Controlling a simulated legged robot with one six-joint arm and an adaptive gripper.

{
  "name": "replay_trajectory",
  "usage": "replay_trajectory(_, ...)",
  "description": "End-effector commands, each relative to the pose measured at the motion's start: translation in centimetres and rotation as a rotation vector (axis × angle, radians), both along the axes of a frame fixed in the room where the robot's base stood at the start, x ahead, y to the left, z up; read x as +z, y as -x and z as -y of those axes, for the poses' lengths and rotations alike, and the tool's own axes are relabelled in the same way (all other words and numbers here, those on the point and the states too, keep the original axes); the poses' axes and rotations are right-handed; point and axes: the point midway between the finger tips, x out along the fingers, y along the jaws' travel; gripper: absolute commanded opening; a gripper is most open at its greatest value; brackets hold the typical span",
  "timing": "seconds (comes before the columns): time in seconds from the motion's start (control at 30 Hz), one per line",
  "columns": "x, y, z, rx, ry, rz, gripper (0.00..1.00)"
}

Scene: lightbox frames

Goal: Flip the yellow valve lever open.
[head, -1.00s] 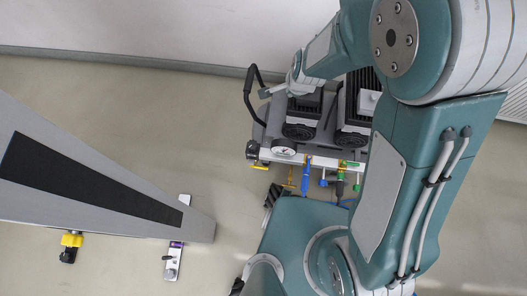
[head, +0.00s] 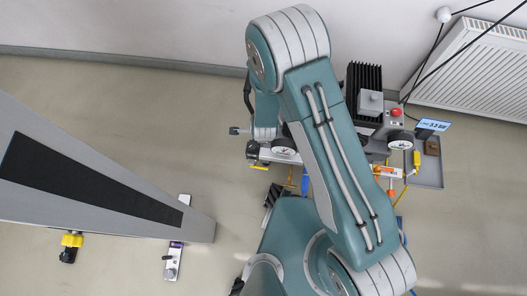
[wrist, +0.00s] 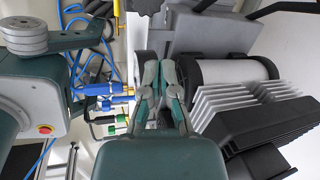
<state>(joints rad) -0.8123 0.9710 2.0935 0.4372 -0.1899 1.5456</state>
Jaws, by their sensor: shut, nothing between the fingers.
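In the head view a small yellow lever (head: 258,167) sticks out at the left front corner of the equipment cart, below a dial gauge. Another yellow handle (head: 416,158) stands at the right end of the cart; I cannot tell for sure which is the valve lever meant. My gripper (head: 237,130) is left of the cart's front left corner, above and left of the near lever, apart from it. In the wrist view my gripper (wrist: 159,66) has its fingers together with nothing between them. A yellow part (wrist: 117,8) shows at the top edge there, only partly in view.
A black finned block (head: 364,85) stands on the cart.

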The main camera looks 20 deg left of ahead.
Motion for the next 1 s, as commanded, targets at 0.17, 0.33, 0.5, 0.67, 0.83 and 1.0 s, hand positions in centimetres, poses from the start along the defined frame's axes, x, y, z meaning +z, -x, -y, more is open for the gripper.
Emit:
replay_trajectory(0.17, -3.9, 2.2, 0.2, -0.062, 0.016, -0.006, 0.0)
replay_trajectory(0.33, -7.3, 4.2, 0.8, -0.122, 0.029, -0.002, 0.0)
replay_trajectory(0.5, -10.0, 5.9, 1.6, -0.172, 0.039, 0.005, 0.0)
replay_trajectory(0.67, -11.3, 6.7, 2.1, -0.2, 0.042, 0.012, 0.0)
replay_trajectory(0.83, -11.6, 6.8, 2.2, -0.206, 0.041, 0.014, 0.0)
replay_trajectory(1.0, -11.5, 6.8, 2.2, -0.205, 0.042, 0.013, 0.0)
